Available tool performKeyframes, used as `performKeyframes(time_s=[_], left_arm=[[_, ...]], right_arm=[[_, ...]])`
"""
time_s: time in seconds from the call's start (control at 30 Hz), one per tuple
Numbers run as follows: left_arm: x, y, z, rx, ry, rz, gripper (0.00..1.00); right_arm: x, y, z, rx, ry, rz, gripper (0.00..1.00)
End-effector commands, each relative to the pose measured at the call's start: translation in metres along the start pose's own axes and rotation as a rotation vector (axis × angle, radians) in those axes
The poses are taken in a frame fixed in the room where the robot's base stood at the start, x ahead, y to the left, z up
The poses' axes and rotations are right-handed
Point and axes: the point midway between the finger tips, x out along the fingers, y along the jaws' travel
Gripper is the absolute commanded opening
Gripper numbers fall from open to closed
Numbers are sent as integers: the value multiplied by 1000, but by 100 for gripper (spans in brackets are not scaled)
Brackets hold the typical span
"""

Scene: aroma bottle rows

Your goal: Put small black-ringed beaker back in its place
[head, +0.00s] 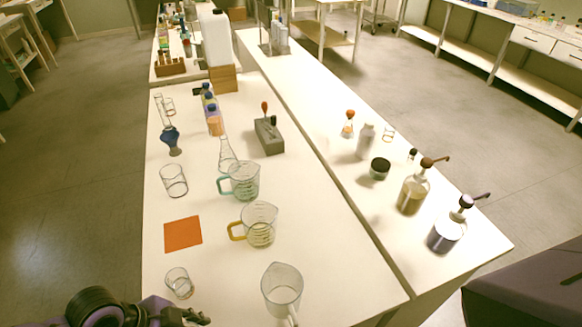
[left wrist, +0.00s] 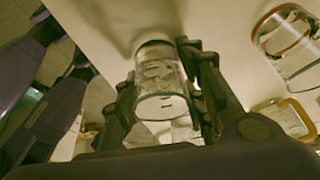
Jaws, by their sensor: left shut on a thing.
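The black-ringed beaker (left wrist: 158,78) is clear glass with a dark ring at its upper end in the left wrist view. It sits between the two fingers of my left gripper (left wrist: 160,80), which is shut on it. In the head view, my left gripper (head: 190,316) is at the bottom left, over the table's near edge. A small clear beaker (head: 179,283) shows just beyond it; I cannot tell whether this is the held one. An orange square mat (head: 182,234) lies farther in. My right gripper is not in view.
A larger clear beaker (head: 173,180), a yellow-handled jug (head: 259,224), a green-handled jug (head: 243,181) and a clear jug (head: 282,289) stand on the table (head: 330,250). A glass with a reddish ring (left wrist: 288,42) is right of the held beaker. Pump bottles (head: 446,236) stand at the right.

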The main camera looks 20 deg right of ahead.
Motion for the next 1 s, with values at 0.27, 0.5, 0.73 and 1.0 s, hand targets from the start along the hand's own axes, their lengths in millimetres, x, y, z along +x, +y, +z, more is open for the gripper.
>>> performKeyframes(time_s=[0.27, 0.5, 0.73, 1.0], left_arm=[[-2, -2, 0, 3, -1, -5, 5], [1, -2, 1, 3, -1, -5, 53], [1, -2, 1, 2, -1, -5, 56], [-16, -3, 1, 4, -3, -8, 56]], right_arm=[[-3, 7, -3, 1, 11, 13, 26], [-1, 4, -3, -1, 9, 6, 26], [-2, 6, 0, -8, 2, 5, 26], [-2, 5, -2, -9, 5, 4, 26]])
